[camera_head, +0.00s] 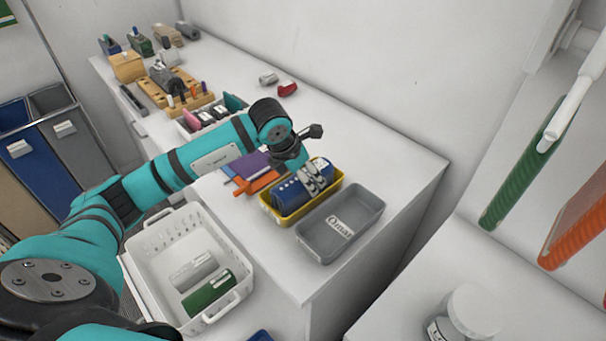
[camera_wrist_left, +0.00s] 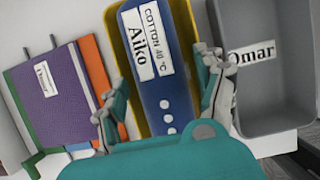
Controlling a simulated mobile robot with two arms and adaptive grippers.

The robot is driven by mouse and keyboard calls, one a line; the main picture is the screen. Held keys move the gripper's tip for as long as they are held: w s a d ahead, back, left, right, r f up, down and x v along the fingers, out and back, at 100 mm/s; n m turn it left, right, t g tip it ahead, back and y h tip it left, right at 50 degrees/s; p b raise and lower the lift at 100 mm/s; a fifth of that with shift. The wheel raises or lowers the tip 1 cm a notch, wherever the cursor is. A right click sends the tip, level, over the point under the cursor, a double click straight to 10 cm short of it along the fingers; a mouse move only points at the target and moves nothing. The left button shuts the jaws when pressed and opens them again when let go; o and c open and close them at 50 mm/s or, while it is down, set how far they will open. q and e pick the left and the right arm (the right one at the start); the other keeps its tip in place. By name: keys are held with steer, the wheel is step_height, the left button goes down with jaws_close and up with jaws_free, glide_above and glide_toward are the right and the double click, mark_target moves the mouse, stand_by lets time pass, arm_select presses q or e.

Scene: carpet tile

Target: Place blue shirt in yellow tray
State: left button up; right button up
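The blue shirt (camera_head: 289,195) is a folded blue bundle lying in the yellow tray (camera_head: 283,221) near the front of the white counter. In the left wrist view the shirt (camera_wrist_left: 168,105) shows a white label reading "COTTON 40°C Aiko", and the yellow tray (camera_wrist_left: 115,38) shows around it. My left gripper (camera_head: 315,180) is over the yellow tray. In the left wrist view its fingers (camera_wrist_left: 163,92) are spread apart on either side of the shirt, over the tray's side walls. My right gripper is out of view.
A grey tray (camera_head: 325,248) labelled "Omar" stands right beside the yellow one. A white basket (camera_head: 160,250) at the lower left holds a grey and a green bundle. Purple and orange folders (camera_head: 258,170) lie left of the yellow tray. Wooden blocks and other items fill the counter's back.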

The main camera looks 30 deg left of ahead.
arm_select(q)
steer(key=shift+r, duration=0.15)
steer(key=b+v, duration=0.2)
steer(key=v, duration=1)
steer(key=shift+a, duration=0.1)
